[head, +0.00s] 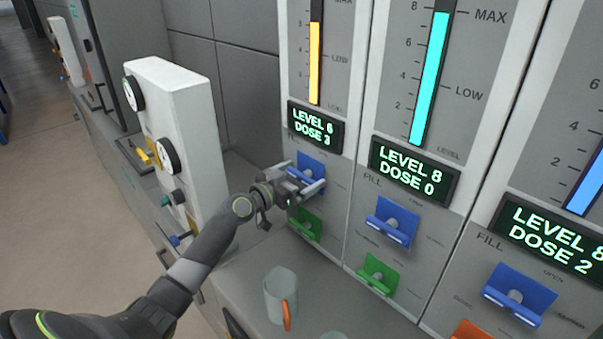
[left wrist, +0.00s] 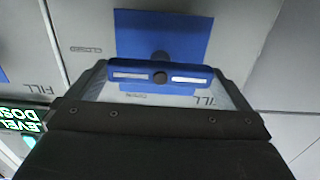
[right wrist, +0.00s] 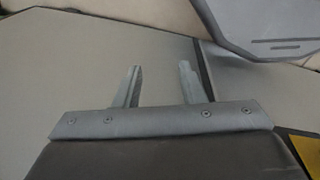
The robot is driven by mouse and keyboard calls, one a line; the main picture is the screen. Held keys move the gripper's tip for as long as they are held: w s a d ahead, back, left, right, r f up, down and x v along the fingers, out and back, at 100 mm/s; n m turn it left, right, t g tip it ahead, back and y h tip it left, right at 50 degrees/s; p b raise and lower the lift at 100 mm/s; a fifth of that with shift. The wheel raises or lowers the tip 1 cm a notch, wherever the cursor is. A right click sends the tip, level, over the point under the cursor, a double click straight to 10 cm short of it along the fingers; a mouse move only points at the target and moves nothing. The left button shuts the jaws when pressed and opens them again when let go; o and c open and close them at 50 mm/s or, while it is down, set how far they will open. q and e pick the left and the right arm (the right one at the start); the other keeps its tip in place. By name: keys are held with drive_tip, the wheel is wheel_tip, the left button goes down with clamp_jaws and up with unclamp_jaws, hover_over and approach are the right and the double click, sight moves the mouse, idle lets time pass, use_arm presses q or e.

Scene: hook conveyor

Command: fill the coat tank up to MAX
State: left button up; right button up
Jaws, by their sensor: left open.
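Three tank panels show in the head view. The left one has a yellow level bar (head: 315,62) and a display (head: 315,127) reading LEVEL 6, DOSE 3. The middle display (head: 414,171) reads LEVEL 8, DOSE 0, its cyan bar near MAX. The right display (head: 551,236) reads LEVEL 8, DOSE 2. No coat label is readable. My left gripper (head: 306,181) is open at the left panel's blue FILL lever (head: 311,161), whose bar (left wrist: 160,75) lies between the fingers in the left wrist view. My right gripper (right wrist: 160,85) is open and empty.
Green levers (head: 305,224) sit below the left and middle blue levers; the middle blue lever (head: 392,220) is close by. A grey mug (head: 281,296) with an orange handle stands on the counter below. A white unit with gauges (head: 168,140) stands left of my arm.

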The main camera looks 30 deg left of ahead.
use_arm(q)
drive_tip(key=shift+w+d, duration=0.15)
drive_tip(key=shift+w, duration=0.2)
drive_tip(key=c, duration=0.7)
